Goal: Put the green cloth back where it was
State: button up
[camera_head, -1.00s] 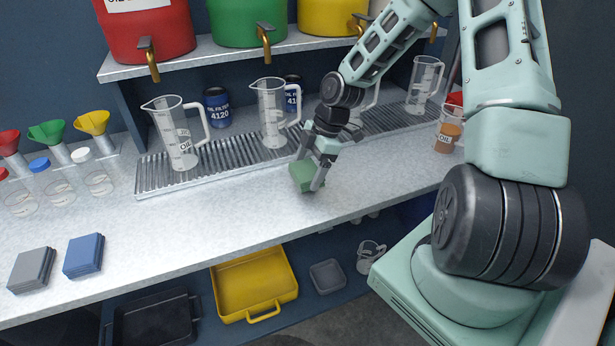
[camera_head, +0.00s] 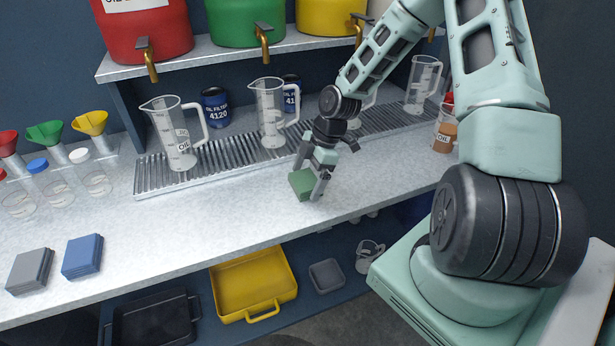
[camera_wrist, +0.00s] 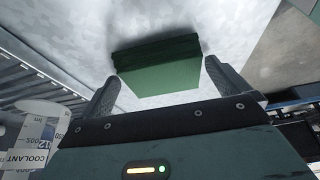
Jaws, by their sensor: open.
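The green cloth (camera_head: 302,184) is a small folded block lying on the grey metal worktop, right of the folded blue cloth and near the front edge. My gripper (camera_head: 309,186) is at the cloth, its fingers pointing down with the cloth between or just beside them. In the wrist view the green cloth (camera_wrist: 158,66) lies between and just beyond the two fingertips of my gripper (camera_wrist: 161,88). The fingers are apart, with gaps beside the cloth.
A folded grey cloth (camera_head: 30,271) and a folded blue cloth (camera_head: 83,256) lie at the left of the worktop (camera_head: 190,228), with free room to their right. Measuring jugs (camera_head: 176,135) stand on a ribbed drain tray (camera_head: 151,183) behind. A yellow bin (camera_head: 232,291) sits below.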

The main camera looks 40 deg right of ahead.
jog(key=v, duration=1.1)
jog(key=s+a+r+m+g+h, duration=0.15)
jog(key=s+a, duration=0.25)
jog(key=a, duration=0.6)
jog(key=s+a+r+m+g+h, duration=0.1)
jog(key=s+a+r+h, duration=0.2)
jog(key=a, duration=0.7)
jog(key=s+a+r+m, duration=0.2)
jog(key=s+a, duration=0.2)
jog(key=s, duration=0.4)
jog(key=s+a+r+m+t, duration=0.1)
jog(key=s+a+r+m, duration=0.1)
jog(key=s+a, duration=0.3)
jog(key=s, duration=0.3)
jog(key=shift+a+r+m+y, duration=0.15)
jog(key=shift+r+m+y, duration=0.15)
jog(key=shift+m+y, duration=0.05)
